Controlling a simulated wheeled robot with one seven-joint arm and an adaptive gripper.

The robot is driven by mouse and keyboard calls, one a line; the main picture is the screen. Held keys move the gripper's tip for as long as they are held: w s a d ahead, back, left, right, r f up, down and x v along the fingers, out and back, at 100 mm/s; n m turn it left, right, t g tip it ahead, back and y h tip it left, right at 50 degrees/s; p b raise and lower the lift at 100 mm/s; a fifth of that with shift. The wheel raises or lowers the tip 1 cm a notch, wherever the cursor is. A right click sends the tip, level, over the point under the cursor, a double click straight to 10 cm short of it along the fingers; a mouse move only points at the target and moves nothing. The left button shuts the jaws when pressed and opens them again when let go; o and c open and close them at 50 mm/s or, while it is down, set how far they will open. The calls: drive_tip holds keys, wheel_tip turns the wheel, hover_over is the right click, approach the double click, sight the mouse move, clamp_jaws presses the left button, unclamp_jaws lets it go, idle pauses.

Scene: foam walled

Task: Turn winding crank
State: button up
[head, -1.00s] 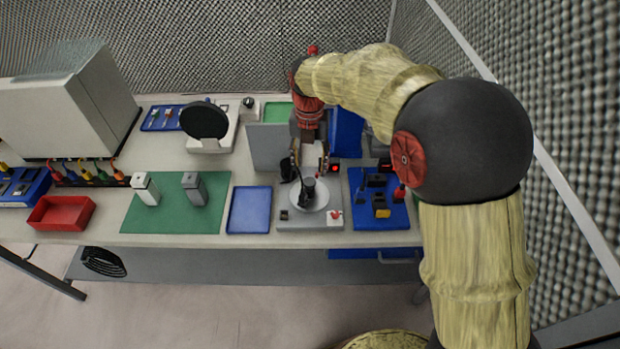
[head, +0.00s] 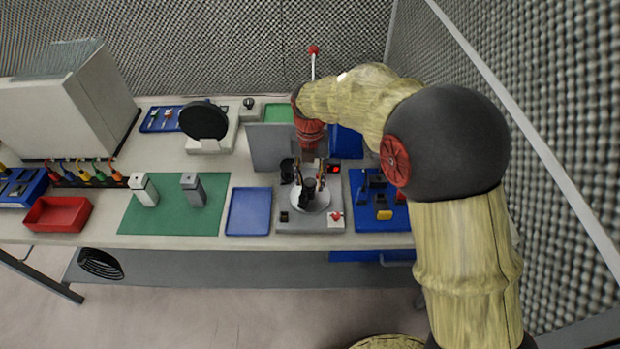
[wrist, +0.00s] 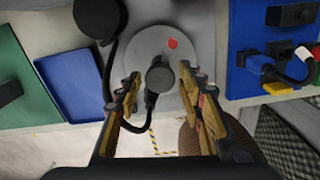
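The winding crank appears as a round grey disc (head: 322,203) with a black upright knob (head: 308,188) on a grey base (head: 290,224). In the wrist view the disc (wrist: 172,48) carries a red dot near its upper right, and the knob (wrist: 159,76) stands near its front side. My gripper (head: 311,176) is above the disc, pointing down. In the wrist view my gripper (wrist: 161,80) is open, one finger on each side of the knob, with gaps showing between them. Whether the fingertips reach down to the knob's height I cannot tell.
A blue tray (head: 248,211) lies left of the base, and a blue board with small parts (head: 380,220) lies right. A grey upright panel (head: 268,149) stands behind. A black cable runs beside the knob in the wrist view (wrist: 107,70). The green mat (head: 167,218) is farther left.

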drive_tip(key=c, duration=0.8)
drive_tip(key=shift+r+m+p, duration=0.1)
drive_tip(key=shift+m+p, duration=0.55)
drive_tip(key=shift+m, duration=0.05)
